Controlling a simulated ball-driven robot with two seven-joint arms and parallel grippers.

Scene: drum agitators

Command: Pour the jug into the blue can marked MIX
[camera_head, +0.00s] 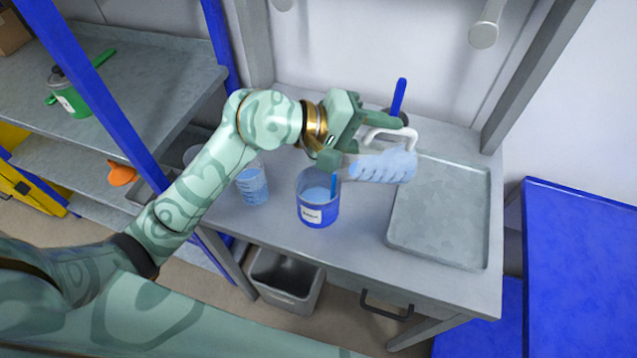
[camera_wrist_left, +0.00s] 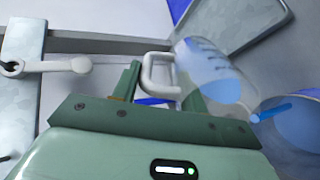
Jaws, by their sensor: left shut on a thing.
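My left gripper (camera_head: 345,137) is shut on the white handle of the jug (camera_head: 385,167). The jug is clear, holds blue liquid and is tipped nearly onto its side, its mouth toward the left. The blue can (camera_head: 317,212) stands upright on the bench below the mouth, with blue liquid inside. Its white label is too small to read. A narrow blue strip, like a stream of liquid, runs from the mouth down into the can. The left wrist view shows the jug (camera_wrist_left: 212,75), its handle in the jaws, and the can (camera_wrist_left: 300,150). My right gripper is out of view.
A clear beaker of blue liquid (camera_head: 252,187) stands left of the can. A grey tray (camera_head: 480,215) lies on the bench's right. A blue upright handle (camera_head: 398,98) rises behind the gripper. A grey bin (camera_head: 285,285) is below the bench. The bench front is clear.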

